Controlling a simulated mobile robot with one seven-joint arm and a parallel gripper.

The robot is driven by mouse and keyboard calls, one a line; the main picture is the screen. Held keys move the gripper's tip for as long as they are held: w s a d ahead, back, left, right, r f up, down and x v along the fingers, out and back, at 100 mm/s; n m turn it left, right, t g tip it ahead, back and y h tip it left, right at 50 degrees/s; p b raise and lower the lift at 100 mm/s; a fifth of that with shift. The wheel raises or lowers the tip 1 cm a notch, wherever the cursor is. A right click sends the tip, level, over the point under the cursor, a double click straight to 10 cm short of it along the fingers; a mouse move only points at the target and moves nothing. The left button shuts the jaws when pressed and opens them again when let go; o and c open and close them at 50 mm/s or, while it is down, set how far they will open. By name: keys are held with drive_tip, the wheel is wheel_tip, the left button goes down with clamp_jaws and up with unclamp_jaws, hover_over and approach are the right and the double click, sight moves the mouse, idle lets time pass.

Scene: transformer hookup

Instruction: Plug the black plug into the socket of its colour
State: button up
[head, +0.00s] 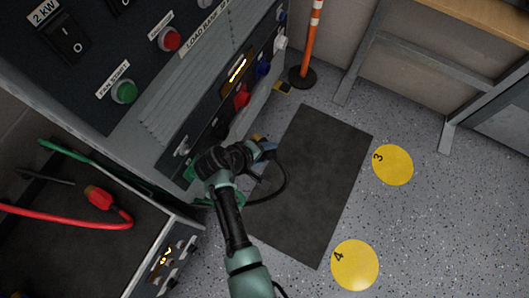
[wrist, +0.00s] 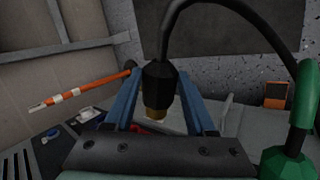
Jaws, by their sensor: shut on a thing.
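My gripper (head: 264,147) is close to the front of the large grey load-bank cabinet, at the lower part of its socket panel. In the wrist view its two blue fingers (wrist: 158,80) are closed on the black plug (wrist: 160,82), which has a brass tip and a black cable (wrist: 205,8) arching from its back. A red socket (head: 242,96), a blue socket (head: 263,70) and a white socket (head: 280,43) line the panel. The black socket is hard to make out beside my arm; I cannot tell whether the plug touches anything.
A green plug (wrist: 299,122) hangs at the right in the wrist view. A red plug (head: 99,197) lies on the dark-topped unit at lower left. An orange post (head: 309,42) stands beyond the cabinet.

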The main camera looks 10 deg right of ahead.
drive_tip(key=n+t, duration=0.1)
drive_tip(key=s+f+n+t, duration=0.1)
drive_tip(key=shift+n+t, duration=0.3)
drive_tip(key=shift+t, duration=0.1)
drive_tip(key=shift+a+n+t, duration=0.25)
drive_tip(key=shift+n+t, duration=0.35)
drive_tip(key=shift+w+a+b, duration=0.4)
drive_tip(key=shift+w+a, duration=0.15)
drive_tip(key=shift+a, duration=0.25)
drive_tip(key=shift+w+a+b, duration=0.4)
drive_tip(key=shift+w+a, duration=0.2)
drive_tip(key=shift+a, duration=0.25)
drive_tip(key=shift+w+a+b, duration=0.4)
drive_tip(key=shift+w+a, duration=0.15)
drive_tip(key=shift+a, duration=0.25)
drive_tip(key=shift+w+a+b, duration=0.35)
drive_tip(key=shift+w+a, duration=0.2)
drive_tip(key=shift+a, duration=0.15)
drive_tip(key=shift+w+a+b, duration=0.3)
drive_tip(key=shift+w+a, duration=0.2)
drive_tip(key=shift+a, duration=0.2)
drive_tip(key=o, duration=1.5)
drive_tip(key=shift+s, duration=0.1)
